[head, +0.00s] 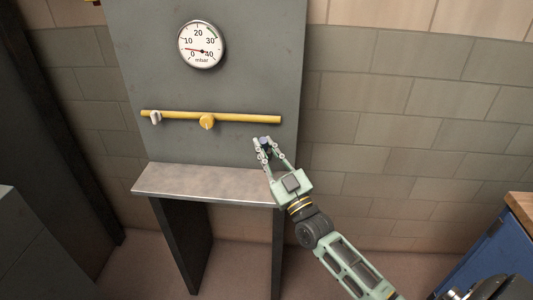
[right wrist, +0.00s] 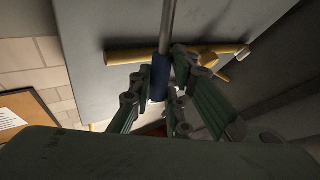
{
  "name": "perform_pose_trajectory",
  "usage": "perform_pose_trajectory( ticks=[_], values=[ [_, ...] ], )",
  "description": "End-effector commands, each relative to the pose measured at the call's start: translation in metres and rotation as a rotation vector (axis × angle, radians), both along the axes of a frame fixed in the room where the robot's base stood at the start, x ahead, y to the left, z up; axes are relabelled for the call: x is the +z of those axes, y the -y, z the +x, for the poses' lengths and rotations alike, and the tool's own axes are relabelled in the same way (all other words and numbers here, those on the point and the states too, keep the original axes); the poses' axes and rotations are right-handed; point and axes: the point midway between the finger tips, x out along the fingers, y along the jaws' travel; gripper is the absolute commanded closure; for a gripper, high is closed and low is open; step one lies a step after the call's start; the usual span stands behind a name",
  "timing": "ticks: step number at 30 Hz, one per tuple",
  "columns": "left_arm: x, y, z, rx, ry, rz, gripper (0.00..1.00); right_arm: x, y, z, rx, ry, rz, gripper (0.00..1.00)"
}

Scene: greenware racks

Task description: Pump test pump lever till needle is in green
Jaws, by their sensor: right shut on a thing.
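The round white gauge (head: 201,45), marked in mbar from 0 to 40, is on the grey panel. Its red needle points left, low on the scale between 0 and 10. A green band shows at its upper right, near 30. My left gripper is not in view.
A yellow pipe (head: 240,118) with a round yellow valve knob (head: 207,122) and a small pale fitting (head: 156,117) crosses the panel (head: 250,60). A metal shelf (head: 205,182) juts out below. A blue cabinet with a wooden top (head: 490,245) stands at right.

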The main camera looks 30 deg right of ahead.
Motion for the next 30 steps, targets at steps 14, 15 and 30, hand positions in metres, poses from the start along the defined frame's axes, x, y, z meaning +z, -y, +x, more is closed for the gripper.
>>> perform_pose_trajectory(
  ticks=[14,15,30],
  values=[
    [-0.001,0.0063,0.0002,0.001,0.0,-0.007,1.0,-0.0017,-0.0007,-0.0007,-0.001,0.001,-0.007,0.76],
    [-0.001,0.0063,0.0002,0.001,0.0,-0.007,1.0,-0.0018,-0.0008,-0.0007,-0.001,0.001,-0.006,0.72],
    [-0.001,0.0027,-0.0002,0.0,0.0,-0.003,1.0,-0.006,-0.0002,-0.0088,0.0,0.0,-0.005,0.65]
  ],
)
